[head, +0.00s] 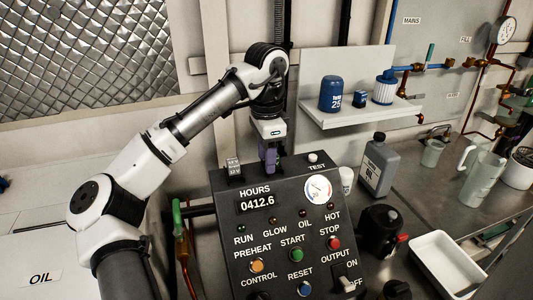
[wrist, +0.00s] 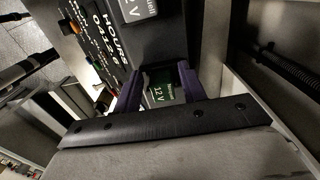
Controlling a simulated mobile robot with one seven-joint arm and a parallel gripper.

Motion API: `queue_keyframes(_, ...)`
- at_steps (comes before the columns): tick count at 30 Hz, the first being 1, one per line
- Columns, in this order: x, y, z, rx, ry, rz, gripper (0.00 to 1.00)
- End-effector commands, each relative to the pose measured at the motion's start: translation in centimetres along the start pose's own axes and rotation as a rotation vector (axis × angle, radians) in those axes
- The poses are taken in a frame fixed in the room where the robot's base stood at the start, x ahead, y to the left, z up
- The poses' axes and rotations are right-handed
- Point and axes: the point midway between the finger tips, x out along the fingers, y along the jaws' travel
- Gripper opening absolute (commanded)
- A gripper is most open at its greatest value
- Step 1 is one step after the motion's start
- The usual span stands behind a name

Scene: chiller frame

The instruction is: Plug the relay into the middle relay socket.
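My gripper (head: 268,160), with purple fingers, points down at the top back edge of the dark control panel. In the wrist view the fingers (wrist: 158,88) flank a relay with a dark green label reading 12 V (wrist: 165,89), close on both sides. The gripper looks shut on this relay, whose lower part is hidden. A second 12 V relay (head: 234,167) stands on the panel top to the left of the gripper; it also shows at the top edge of the wrist view (wrist: 139,10). The middle socket is hidden, and I cannot tell whether the held relay is seated.
The control panel (head: 285,220) carries a gauge (head: 318,189), buttons and a TEST button (head: 312,157) right of the gripper. A shelf (head: 355,112) with a blue filter (head: 332,94) is behind right. A grey bottle (head: 377,168) and white tray (head: 448,263) stand on the bench.

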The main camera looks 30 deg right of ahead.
Motion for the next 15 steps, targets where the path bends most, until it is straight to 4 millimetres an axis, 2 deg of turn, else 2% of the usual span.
queue_keyframes(10,-0.1,0.0,0.0,0.0,0.0,0.0,0.5)
queue_keyframes(15,-1.3,-0.1,0.0,-0.001,-0.002,-0.003,0.5)
